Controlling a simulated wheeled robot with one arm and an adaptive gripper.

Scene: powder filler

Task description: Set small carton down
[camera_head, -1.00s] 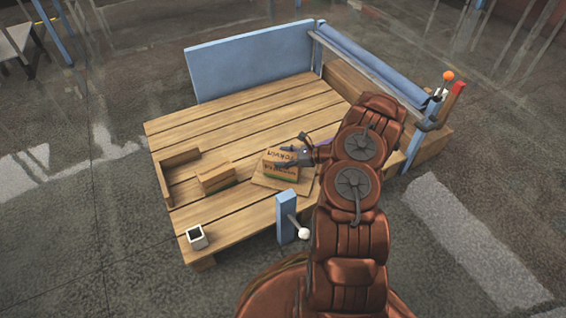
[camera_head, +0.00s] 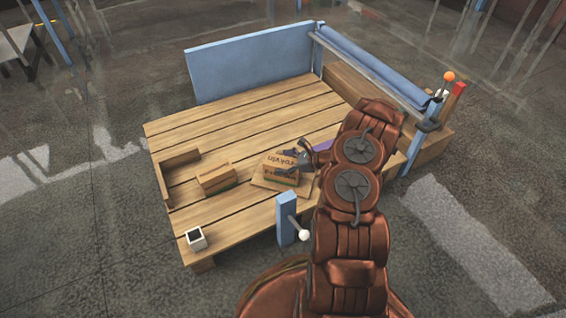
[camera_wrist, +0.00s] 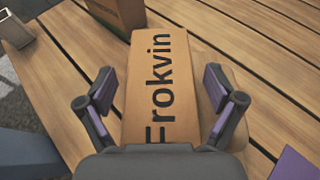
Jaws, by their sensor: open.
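The small carton (camera_head: 281,166) is a brown box with dark lettering and a green strip low on its side. It rests on a thin wooden board (camera_head: 262,182) on the plank table. In the wrist view the carton (camera_wrist: 162,85) reads "Frokvin" and lies between my fingers. My gripper (camera_head: 292,162) is open around the carton. In the wrist view both fingers of my gripper (camera_wrist: 163,98) stand apart from its sides, with gaps showing. The carton's near end is hidden by the gripper body.
A second carton (camera_head: 216,178) stands to the left, near a wooden corner stop (camera_head: 165,175). A small white cup (camera_head: 196,238) is at the front left corner. A blue post (camera_head: 286,218) with a white knob stands at the front edge. The back of the table is clear.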

